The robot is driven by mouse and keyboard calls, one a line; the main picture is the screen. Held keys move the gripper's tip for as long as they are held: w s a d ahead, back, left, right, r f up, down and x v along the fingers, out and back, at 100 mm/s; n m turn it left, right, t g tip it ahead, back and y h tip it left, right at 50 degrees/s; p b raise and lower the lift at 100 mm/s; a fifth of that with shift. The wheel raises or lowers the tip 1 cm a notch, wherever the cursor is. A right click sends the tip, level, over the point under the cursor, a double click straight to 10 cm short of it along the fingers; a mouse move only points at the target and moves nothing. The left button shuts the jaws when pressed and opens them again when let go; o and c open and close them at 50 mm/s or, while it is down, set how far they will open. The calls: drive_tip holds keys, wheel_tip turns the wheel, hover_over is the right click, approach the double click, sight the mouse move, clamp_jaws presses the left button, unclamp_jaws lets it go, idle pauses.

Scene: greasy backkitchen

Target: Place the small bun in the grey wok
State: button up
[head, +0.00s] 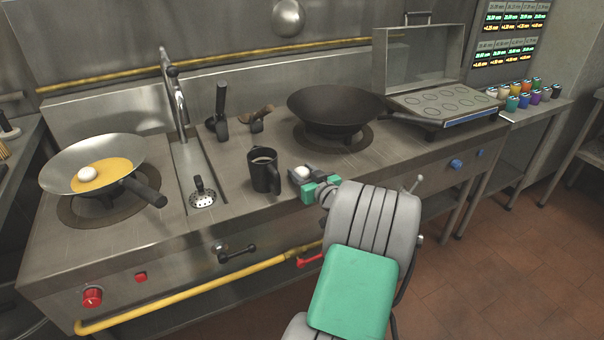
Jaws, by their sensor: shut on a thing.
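My gripper (303,180), green and grey, is at the front of the steel counter, just right of the black mug. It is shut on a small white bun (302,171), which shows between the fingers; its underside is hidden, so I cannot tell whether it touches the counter. The grey wok (63,162) sits on the left burner, its dark handle pointing front right. It holds yellow liquid and a round white piece (87,173). My gripper is well to the right of this wok.
A black mug (264,172) stands between my gripper and the grey wok. A tall tap (175,90) rises over a narrow sink channel. A dark wok (336,108) sits on the right burner. An open hinged mould pan (440,103) lies further right.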

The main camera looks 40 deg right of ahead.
drive_tip(key=shift+f+b, duration=0.2)
drive_tip(key=shift+b, duration=0.1)
drive_tip(key=o, duration=1.3)
drive_tip(key=shift+r, duration=0.1)
